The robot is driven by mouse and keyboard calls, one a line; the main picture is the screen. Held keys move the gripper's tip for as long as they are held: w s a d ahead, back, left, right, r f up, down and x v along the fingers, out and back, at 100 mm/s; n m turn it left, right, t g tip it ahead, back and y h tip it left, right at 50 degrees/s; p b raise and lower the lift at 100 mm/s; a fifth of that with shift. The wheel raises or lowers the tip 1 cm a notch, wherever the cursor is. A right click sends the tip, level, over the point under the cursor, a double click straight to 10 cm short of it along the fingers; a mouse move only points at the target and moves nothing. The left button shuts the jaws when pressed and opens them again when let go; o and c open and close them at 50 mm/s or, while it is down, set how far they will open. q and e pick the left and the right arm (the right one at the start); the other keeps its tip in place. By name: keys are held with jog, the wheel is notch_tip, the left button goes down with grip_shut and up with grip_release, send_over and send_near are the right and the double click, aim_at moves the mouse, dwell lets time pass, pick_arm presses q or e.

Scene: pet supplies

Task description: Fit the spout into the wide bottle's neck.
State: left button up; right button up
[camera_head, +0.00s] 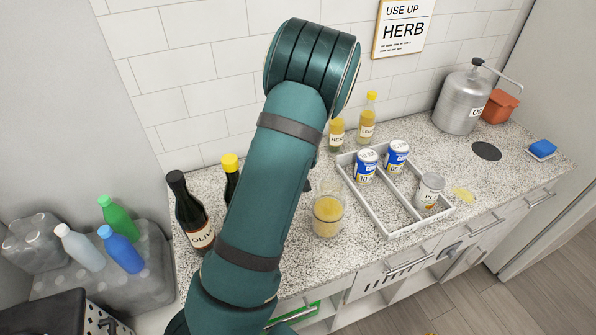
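A dark bottle (194,214) with a black top and a cream label stands upright at the counter's left end. It is the widest bottle I see there, but I cannot tell whether its top is a cap or a fitted spout. A slimmer dark bottle (230,178) with a yellow top stands behind it, partly covered by my teal arm. I cannot make out a loose spout. My arm rises across the middle of the view and hides part of the counter. Neither gripper can be made out, so what they hold is hidden.
A glass (328,214) with yellow contents stands right of my arm. A grey divided tray (383,229) holds cans. Small yellow-topped bottles (367,118) stand behind. A metal canister (463,100), orange pot (499,107) and blue sponge (541,148) are right.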

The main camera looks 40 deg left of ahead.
pick_arm(q)
jog(key=shift+w+a+f, duration=0.15)
jog(key=shift+f, duration=0.05)
grip_shut()
dwell(0.3)
